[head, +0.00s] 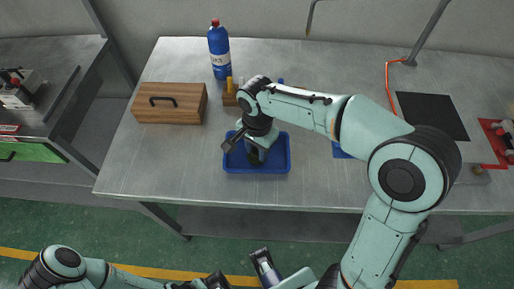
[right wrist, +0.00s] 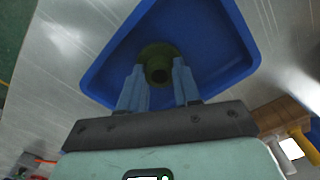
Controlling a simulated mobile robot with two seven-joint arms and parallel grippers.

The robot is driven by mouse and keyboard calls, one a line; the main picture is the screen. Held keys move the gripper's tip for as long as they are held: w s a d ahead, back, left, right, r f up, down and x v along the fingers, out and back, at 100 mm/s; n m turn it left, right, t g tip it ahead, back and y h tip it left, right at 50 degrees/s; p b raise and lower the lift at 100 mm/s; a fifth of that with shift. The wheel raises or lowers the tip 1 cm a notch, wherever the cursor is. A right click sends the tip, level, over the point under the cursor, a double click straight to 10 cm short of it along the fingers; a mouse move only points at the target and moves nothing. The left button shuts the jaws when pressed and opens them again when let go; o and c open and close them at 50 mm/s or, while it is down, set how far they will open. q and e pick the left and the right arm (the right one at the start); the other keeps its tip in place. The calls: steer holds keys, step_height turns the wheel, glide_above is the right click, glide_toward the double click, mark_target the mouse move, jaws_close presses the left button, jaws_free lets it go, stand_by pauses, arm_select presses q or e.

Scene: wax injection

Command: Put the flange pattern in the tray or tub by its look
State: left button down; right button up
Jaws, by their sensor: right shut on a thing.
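The flange pattern (right wrist: 158,50) is dark green and round with a dark hole in its middle. My right gripper (right wrist: 157,78) is shut on it, with one pale blue finger on each side. In the head view the right gripper (head: 256,150) points down over the blue tray (head: 282,167), and the pattern is mostly hidden by the hand. The blue tray (right wrist: 100,75) lies behind the pattern in the right wrist view. I cannot tell whether the pattern touches the tray floor. My left arm lies along the bottom edge of the head view, its fingers not clear.
A wooden box (head: 170,104) with a black handle and a blue bottle (head: 219,52) stand at the back left. A small wooden block with yellow (head: 229,92) is behind the tray. Another blue item (head: 340,151) shows beside my right arm. A black mat (head: 432,115) lies right.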

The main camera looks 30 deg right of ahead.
steer(key=o, duration=1)
steer(key=shift+f, duration=0.1)
steer(key=shift+o, duration=0.2)
step_height(320, 180, up, 12)
steer(key=p, duration=0.2)
steer(key=shift+r+p, duration=0.2)
steer(key=shift+p, duration=0.1)
steer(key=shift+f, duration=0.1)
